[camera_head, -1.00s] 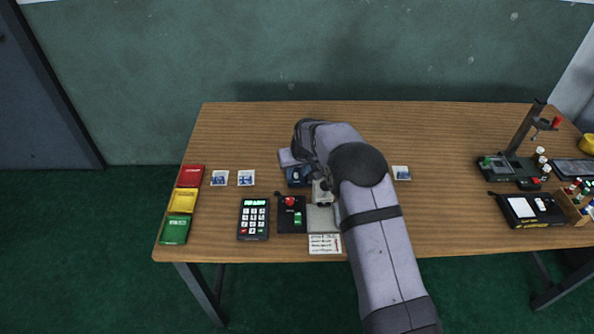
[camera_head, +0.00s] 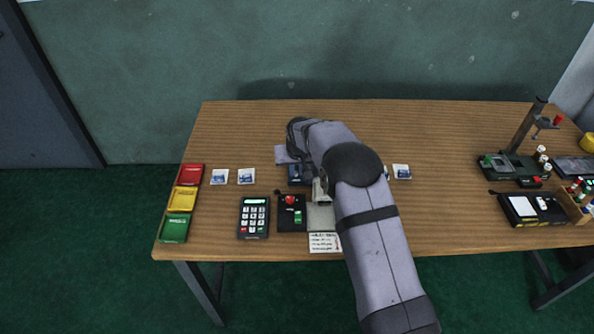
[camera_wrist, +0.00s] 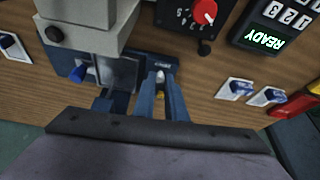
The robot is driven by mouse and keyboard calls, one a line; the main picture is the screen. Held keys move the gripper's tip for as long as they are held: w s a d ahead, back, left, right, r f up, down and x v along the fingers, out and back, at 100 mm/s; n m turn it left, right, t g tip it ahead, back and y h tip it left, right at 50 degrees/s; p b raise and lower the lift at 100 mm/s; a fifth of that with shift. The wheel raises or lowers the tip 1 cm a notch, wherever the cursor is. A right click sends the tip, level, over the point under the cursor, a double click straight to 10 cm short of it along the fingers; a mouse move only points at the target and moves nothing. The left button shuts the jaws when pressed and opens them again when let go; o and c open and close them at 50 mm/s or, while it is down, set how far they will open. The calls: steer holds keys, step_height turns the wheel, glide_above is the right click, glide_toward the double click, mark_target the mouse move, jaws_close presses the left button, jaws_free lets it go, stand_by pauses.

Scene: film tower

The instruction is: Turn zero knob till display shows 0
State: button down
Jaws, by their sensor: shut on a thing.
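In the wrist view my gripper (camera_wrist: 161,98) has its two blue fingers closed around a small pale-tipped piece (camera_wrist: 160,76), which appears to be the zero knob; the fingers hide most of it and no label is legible. In the head view my arm covers this spot. The grey device (camera_wrist: 85,40) is just left of the fingers in the wrist view. The display (camera_wrist: 264,40) on the keypad unit reads READY in green; the same unit (camera_head: 254,217) shows in the head view, its text too small to read.
A black box with a red knob (camera_wrist: 205,12) and digits is beyond the fingers. Red, yellow and green trays (camera_head: 184,200) line the left edge. A stand (camera_head: 522,135) is at the right. The table's back is clear.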

steer(key=m, duration=0.1)
steer(key=m+h+b, duration=0.1)
steer(key=m+b, duration=0.1)
steer(key=shift+a+f, duration=0.2)
steer(key=shift+a, duration=0.05)
steer(key=shift+a+r+m+g+h+b, duration=0.1)
steer(key=shift+m+g+h+b, duration=0.25)
steer(key=shift+m, duration=0.7)
steer(key=shift+r+m+g+h+b, duration=0.1)
steer(key=shift+m+h+b, duration=0.15)
steer(key=shift+m+h, duration=0.55)
steer(key=shift+m+y, duration=0.25)
steer(key=shift+m, duration=0.2)
steer(key=c, duration=1.8)
jaws_free()
steer(key=shift+r, duration=0.1)
steer(key=b+v, duration=0.1)
steer(key=v, duration=0.6)
